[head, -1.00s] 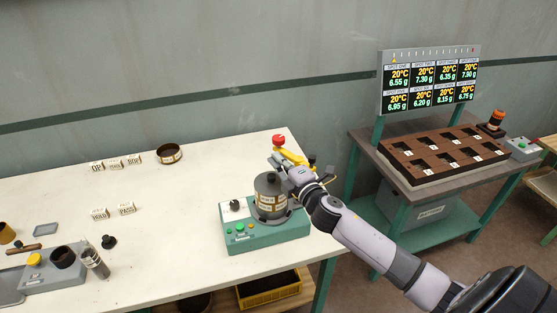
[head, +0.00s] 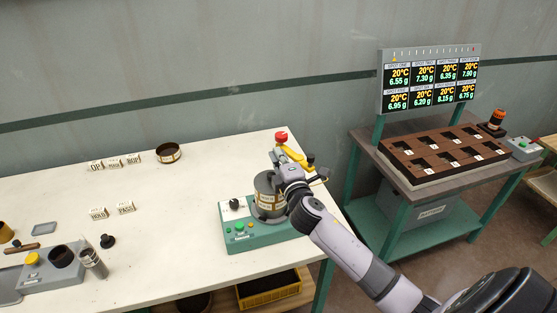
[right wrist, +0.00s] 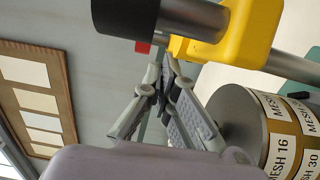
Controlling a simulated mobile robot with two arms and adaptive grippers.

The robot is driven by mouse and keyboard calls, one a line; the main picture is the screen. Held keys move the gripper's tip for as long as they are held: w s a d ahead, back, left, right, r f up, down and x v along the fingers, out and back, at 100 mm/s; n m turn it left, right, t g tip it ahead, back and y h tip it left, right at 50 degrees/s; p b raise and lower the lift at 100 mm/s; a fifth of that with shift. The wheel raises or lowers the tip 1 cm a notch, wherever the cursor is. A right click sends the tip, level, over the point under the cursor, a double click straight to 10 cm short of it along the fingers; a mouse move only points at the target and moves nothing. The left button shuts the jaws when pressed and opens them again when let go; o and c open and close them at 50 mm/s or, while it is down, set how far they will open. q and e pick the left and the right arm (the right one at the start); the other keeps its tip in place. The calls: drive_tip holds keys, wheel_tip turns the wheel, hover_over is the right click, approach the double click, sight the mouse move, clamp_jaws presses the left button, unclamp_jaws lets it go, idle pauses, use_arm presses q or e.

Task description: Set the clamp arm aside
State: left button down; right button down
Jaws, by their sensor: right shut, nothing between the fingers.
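The clamp arm (head: 296,156) is yellow with a red knob (head: 281,137) and stands behind the labelled drum (head: 266,203) on the green sorter base (head: 250,237). In the right wrist view the yellow arm (right wrist: 250,38) and a rod with a dark cylindrical end cross the top, and the drum (right wrist: 238,118) with mesh labels is at right. My right gripper (head: 278,157) is above the back of the drum, close beside the clamp arm. Its fingers (right wrist: 166,68) are shut and empty, just below the rod; I cannot tell if they touch it. My left gripper is not in view.
A dark ring (head: 168,153) and small label blocks (head: 115,162) lie at the back left of the white table (head: 170,225). A grey tray (head: 52,277) with small parts is at front left. A brown slotted block (head: 445,155) sits on the right bench under a display (head: 430,80).

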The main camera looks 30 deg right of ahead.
drive_tip(key=m+h, duration=0.1)
drive_tip(key=h, duration=0.1)
drive_tip(key=shift+w+d+f+m+g+h+b, duration=0.1)
drive_tip(key=shift+w+d+m+g+h+b, duration=0.2)
drive_tip(key=shift+w+m+g+b, duration=0.1)
drive_tip(key=shift+w+d, duration=0.1)
drive_tip(key=shift+d, duration=0.2)
